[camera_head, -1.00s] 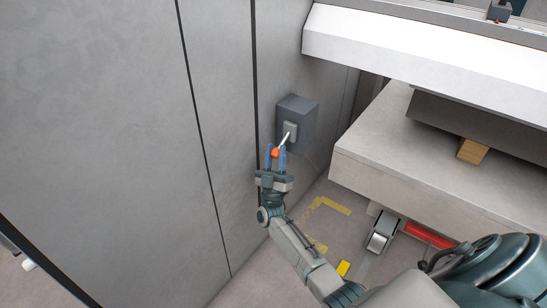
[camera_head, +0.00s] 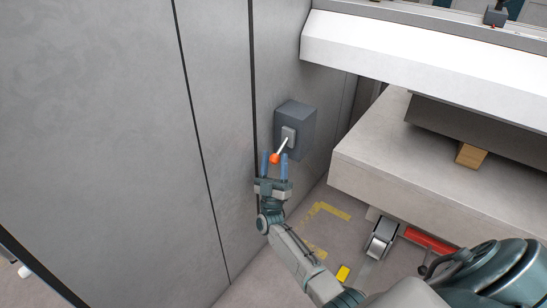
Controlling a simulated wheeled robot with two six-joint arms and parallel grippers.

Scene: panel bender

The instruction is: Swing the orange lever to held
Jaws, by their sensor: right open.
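The orange lever is a pale rod with an orange knob (camera_head: 275,158) at its end. It angles down and to the left from a plate on a dark grey box (camera_head: 302,120) fixed to the panel wall. My right gripper (camera_head: 274,165) is open, its two blue fingers pointing up toward the box. The orange knob shows between the fingertips, near their upper ends. I cannot tell whether a finger touches it. My left gripper is not in view.
A grey panel wall (camera_head: 215,110) with dark seams fills the left. A pale machine bed (camera_head: 375,150) stands on the right, with a wooden block (camera_head: 471,156) on it. A caster wheel (camera_head: 381,238), a red bar (camera_head: 430,240) and yellow floor markings (camera_head: 325,225) are below.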

